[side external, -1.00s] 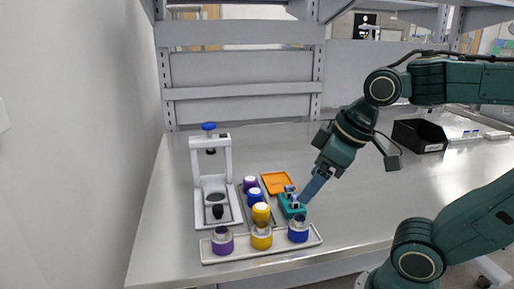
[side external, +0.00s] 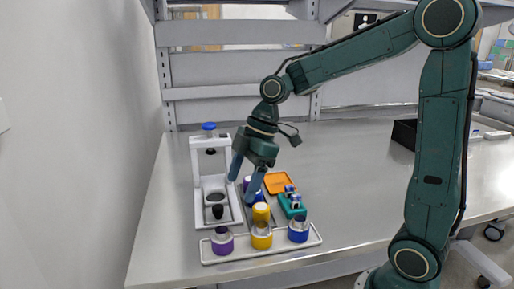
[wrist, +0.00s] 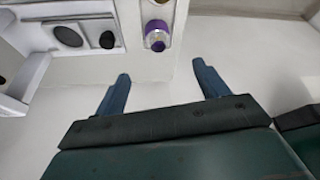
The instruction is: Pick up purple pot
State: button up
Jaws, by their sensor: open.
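A purple pot (side external: 223,242) with a silvery top stands upright at the left end of the front white tray (side external: 211,257). In the wrist view, a purple pot (wrist: 156,39), which looks like that one, shows beyond my fingertips, between their lines. Another purple piece (side external: 247,183) is partly hidden behind my fingers in the side view. My gripper (side external: 241,190) is open and empty, pointing down beside the white stand, with fingers spread wide in the wrist view (wrist: 162,75). It is apart from the front purple pot; its exact height is unclear.
The white stand (side external: 225,155) with a blue knob is close on the gripper's left. Yellow (side external: 261,241) and blue (side external: 298,233) pots share the front tray. A teal block (side external: 291,210) and orange tray (side external: 279,183) are to the right.

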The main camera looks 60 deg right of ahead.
jog(key=shift+w+f, duration=0.3)
jog(key=shift+w, duration=0.1)
jog(key=shift+f, duration=0.15)
send_over(222, 232)
jog(key=s, duration=0.2)
jog(key=shift+d+f, duration=0.15)
jog(key=shift+f, duration=1.8)
jog(key=shift+d+f, duration=0.15)
jog(key=shift+f, duration=1.75)
jog(key=shift+x, duration=2.55)
jog(key=c, duration=1.2)
